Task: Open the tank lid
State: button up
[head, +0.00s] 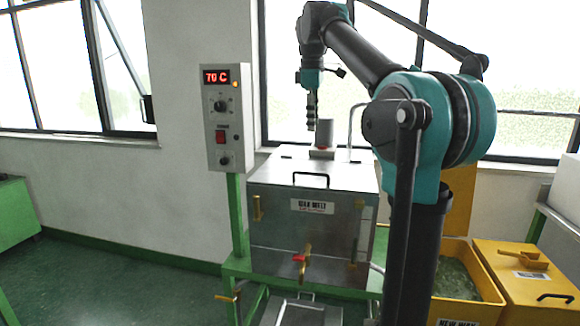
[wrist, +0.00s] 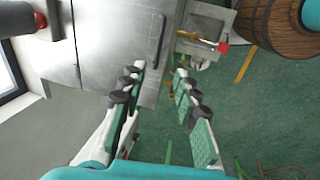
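The metal tank (head: 275,230), labelled WAX MELT, stands on a green frame with its lid (head: 275,170) shut flat on top. A black bar handle (head: 311,178) is at the lid's front edge. My gripper (head: 312,124) points down above the lid, apart from it, and appears farther back than the handle in the head view. In the wrist view the two fingers of my gripper (wrist: 158,75) are spread with nothing between them. The lid (wrist: 100,40) and its dark handle (wrist: 160,42) lie beyond the fingertips, the handle nearer the left finger.
A grey cylinder (head: 325,131) with a red base stands on the tank top. A control box (head: 221,118) reading 70 C is on a green post at left. A red-handled valve (head: 302,258) is on the tank front. Yellow bins (head: 535,285) stand at right.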

send_near(310, 174)
jog(key=shift+n, duration=0.3)
jog(key=f, duration=0.2)
jog(key=w+f, duration=0.1)
jog(key=f, duration=0.4)
jog(key=shift+w+d+f, duration=0.1)
jog(key=shift+w+d, duration=0.15)
jog(key=shift+w, duration=0.1)
grip_shut()
